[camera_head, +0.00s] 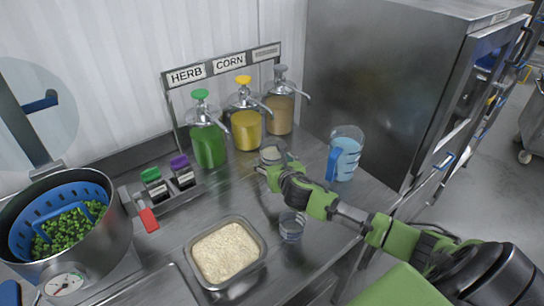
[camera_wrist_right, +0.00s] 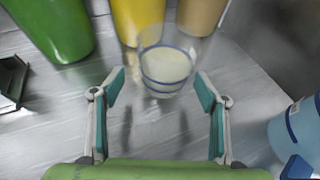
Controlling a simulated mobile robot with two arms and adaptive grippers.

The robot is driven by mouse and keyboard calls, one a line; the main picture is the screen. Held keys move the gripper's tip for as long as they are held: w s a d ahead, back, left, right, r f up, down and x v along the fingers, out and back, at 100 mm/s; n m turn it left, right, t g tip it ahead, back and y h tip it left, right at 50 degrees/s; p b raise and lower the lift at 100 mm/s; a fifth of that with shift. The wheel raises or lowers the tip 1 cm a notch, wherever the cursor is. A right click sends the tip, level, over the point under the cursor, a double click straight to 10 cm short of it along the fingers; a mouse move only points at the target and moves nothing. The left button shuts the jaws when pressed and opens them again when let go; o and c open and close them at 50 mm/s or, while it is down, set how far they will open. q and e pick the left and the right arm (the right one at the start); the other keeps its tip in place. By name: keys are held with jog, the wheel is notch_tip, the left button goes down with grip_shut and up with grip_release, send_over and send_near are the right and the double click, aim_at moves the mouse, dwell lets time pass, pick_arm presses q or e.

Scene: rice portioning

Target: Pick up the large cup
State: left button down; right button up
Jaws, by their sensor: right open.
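A clear cup with blue bands (camera_wrist_right: 168,70) stands ahead of my right gripper, just beyond and roughly between its fingertips; something pale shows at its bottom. In the head view this cup (camera_head: 272,152) stands in front of the dispensers, partly hidden by my gripper. A second clear cup (camera_head: 291,226) stands nearer the front of the counter, below my right arm. My right gripper (camera_head: 266,168) is open and empty; its spread fingers also show in the right wrist view (camera_wrist_right: 161,84). I cannot see my left gripper.
Green, yellow and tan pump dispensers (camera_head: 244,127) stand behind the cup. A blue-handled jug (camera_head: 346,158) stands to the right. A metal tray (camera_head: 262,257) of rice is at the front. A pot (camera_head: 95,260) with a blue basket of green pieces is at left.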

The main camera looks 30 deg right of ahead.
jog(key=shift+d+p+x, duration=0.2)
jog(key=shift+p+x, duration=0.05)
jog(key=shift+x, duration=1.05)
jog(key=shift+d+p+x, duration=0.15)
jog(key=shift+p+x, duration=0.05)
jog(key=shift+x, duration=1.05)
jog(key=shift+s+r, duration=0.1)
jog(key=c, duration=1.4)
jog(key=shift+c, duration=0.8)
jog(key=shift+r, duration=0.1)
